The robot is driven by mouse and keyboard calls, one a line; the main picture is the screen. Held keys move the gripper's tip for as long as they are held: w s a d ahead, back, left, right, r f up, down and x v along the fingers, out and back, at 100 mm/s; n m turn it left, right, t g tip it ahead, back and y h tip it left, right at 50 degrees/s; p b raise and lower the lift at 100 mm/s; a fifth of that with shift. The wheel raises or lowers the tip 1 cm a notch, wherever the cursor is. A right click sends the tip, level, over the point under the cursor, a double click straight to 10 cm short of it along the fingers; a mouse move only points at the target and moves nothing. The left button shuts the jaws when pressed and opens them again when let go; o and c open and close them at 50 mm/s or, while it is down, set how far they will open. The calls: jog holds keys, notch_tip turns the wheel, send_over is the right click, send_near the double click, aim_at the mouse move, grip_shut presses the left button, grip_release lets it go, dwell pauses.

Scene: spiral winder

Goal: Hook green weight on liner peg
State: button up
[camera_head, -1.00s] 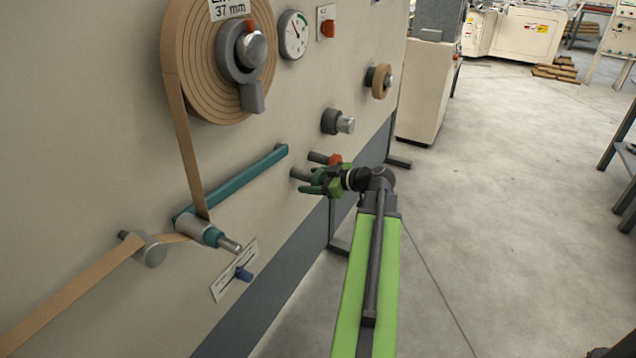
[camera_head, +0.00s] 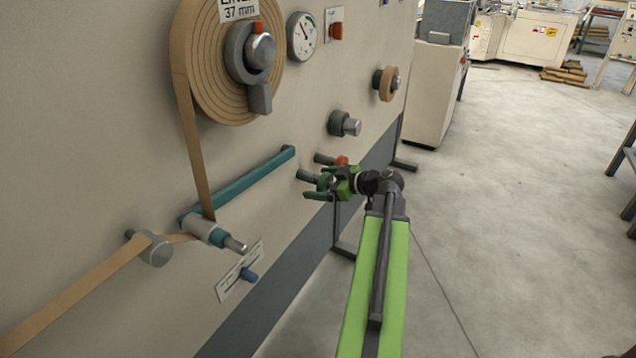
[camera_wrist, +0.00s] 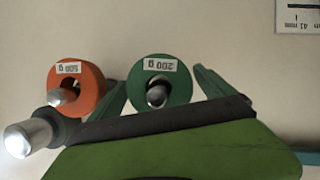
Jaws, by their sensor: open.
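The green weight (camera_wrist: 143,72), a ring labelled 200 g, sits on a peg (camera_wrist: 156,97) in the wrist view; its label is upside down there. My gripper (camera_wrist: 158,80) is open, with one finger on each side of the green weight; I cannot tell whether they touch it. In the head view my gripper (camera_head: 316,186) is at the wall pegs and partly hides the green weight. The liner roll (camera_head: 232,75) is at the upper left, with a grey hub and hanging block (camera_head: 260,98). I cannot tell which part is the liner peg.
An orange 500 g weight (camera_wrist: 90,75) hangs on a peg close beside the green one; it also shows in the head view (camera_head: 342,161). A silver-ended knob (camera_head: 345,124) sticks out above. A teal arm (camera_head: 245,182) lies to the left. Open floor (camera_head: 500,220) is at right.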

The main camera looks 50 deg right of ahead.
jog(key=p+v, duration=0.5)
jog(key=v, duration=1.1)
jog(key=shift+s+p, duration=0.3)
jog(key=shift+p, duration=0.1)
jog(key=shift+r, duration=0.1)
